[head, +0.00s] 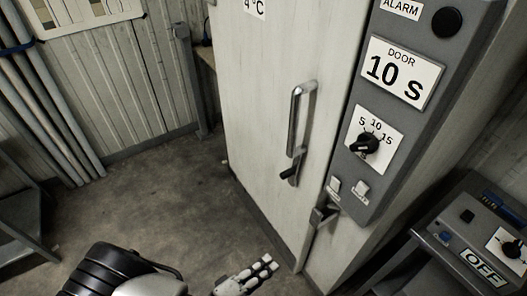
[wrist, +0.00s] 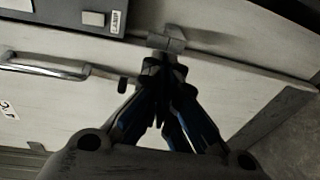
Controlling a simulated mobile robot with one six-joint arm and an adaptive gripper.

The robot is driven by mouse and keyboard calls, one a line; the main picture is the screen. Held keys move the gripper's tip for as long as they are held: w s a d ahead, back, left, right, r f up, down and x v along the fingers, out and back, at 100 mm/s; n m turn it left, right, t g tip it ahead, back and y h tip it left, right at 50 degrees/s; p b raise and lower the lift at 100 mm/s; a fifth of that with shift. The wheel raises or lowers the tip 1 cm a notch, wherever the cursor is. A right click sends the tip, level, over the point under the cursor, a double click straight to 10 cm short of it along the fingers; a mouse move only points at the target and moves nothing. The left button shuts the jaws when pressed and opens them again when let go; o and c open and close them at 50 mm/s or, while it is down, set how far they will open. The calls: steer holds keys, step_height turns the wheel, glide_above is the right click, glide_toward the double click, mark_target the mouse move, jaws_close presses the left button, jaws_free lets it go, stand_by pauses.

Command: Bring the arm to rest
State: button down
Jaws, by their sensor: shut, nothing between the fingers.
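My gripper (wrist: 164,68) is shut and empty in the wrist view. Its fingertips appear in front of a small metal latch (wrist: 168,43) at the edge of the pale door; whether they touch it I cannot tell. In the head view, part of my gripper (head: 262,268) shows at the bottom edge, left of the door's lower edge, and part of my arm lies at the lower left. The rest of the arm is out of frame.
A pale cold-room door (head: 262,110) with a metal handle (head: 300,120) is closed. A grey control panel (head: 395,190) stands right of it, and a box marked OFF (head: 484,266) is at lower right. Pipes (head: 45,110) line the left wall. Floor (head: 150,200) between is clear.

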steer(key=s+d+r+m+g+y, duration=0.1)
steer(key=d+r+y, duration=0.3)
steer(key=r, duration=0.6)
steer(key=s+d+r+m+g+y, duration=0.2)
steer(key=d+r+m+g+y, duration=0.1)
steer(key=r, duration=0.7)
steer(key=s+d+r+m+g+y, duration=0.2)
steer(key=d+r+m+y, duration=0.2)
steer(key=r, duration=0.6)
steer(key=shift+d+y, duration=0.8)
steer(key=shift+d, duration=0.4)
